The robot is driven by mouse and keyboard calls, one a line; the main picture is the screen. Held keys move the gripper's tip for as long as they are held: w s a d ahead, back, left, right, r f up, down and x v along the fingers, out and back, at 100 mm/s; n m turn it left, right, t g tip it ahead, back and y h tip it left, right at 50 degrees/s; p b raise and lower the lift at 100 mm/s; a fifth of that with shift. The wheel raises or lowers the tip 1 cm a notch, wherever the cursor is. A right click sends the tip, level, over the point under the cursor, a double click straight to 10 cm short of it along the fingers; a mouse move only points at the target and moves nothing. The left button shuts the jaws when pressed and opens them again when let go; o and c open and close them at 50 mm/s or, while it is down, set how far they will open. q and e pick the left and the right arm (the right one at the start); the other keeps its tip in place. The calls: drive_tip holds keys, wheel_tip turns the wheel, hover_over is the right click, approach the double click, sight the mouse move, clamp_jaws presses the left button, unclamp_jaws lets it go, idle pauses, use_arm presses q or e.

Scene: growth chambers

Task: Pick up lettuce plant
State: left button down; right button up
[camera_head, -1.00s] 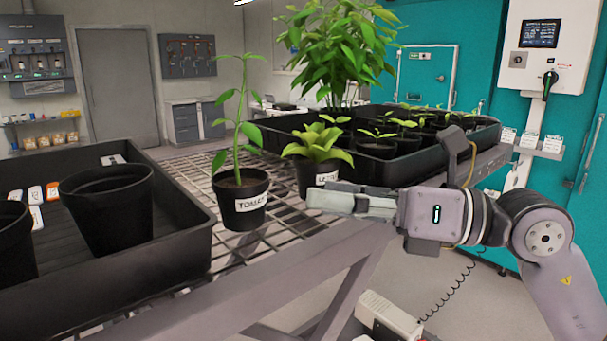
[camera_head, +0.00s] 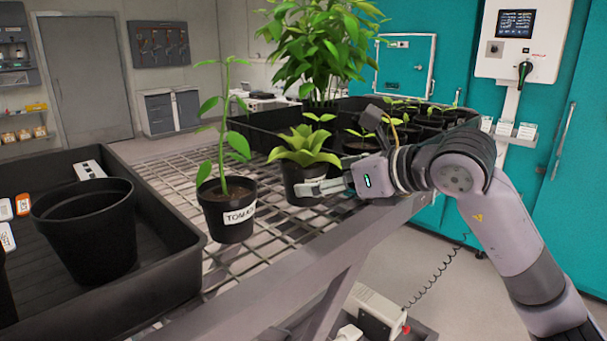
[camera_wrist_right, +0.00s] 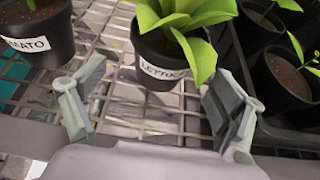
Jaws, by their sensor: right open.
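The lettuce plant (camera_head: 304,148) has broad light-green leaves in a black pot (camera_head: 300,178) with a white label, standing on the wire rack. My right gripper (camera_head: 322,187) is beside the pot, its fingers partly covering the label. In the right wrist view my right gripper (camera_wrist_right: 158,108) is open and empty, and the lettuce pot (camera_wrist_right: 162,60) stands just ahead, between the lines of the two fingers. The label there reads lettuce. The pot looks just beyond the fingertips. My left gripper is not in view.
A potted tomato plant (camera_head: 228,205) stands close on the left. A black tray (camera_head: 160,290) with an empty pot (camera_head: 88,235) is at the left front. A tray of seedlings (camera_head: 268,132) is behind and right of the lettuce. The wire rack (camera_head: 265,222) has free room in front.

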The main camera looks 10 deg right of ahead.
sight(305, 182)
drive_tip(key=shift+x, duration=0.75)
drive_tip(key=p+x, duration=0.2)
drive_tip(key=x, duration=0.3)
drive_tip(key=shift+w+d+p, duration=0.1)
drive_tip(key=shift+d+p, duration=0.1)
drive_tip(key=shift+p, duration=0.2)
drive_tip(key=shift+w+a+f, duration=0.1)
drive_tip(key=shift+w+f, duration=0.1)
drive_tip(key=shift+c, duration=0.3)
drive_tip(key=shift+c, duration=0.7)
drive_tip(key=shift+r, duration=0.1)
drive_tip(key=c, duration=1.3)
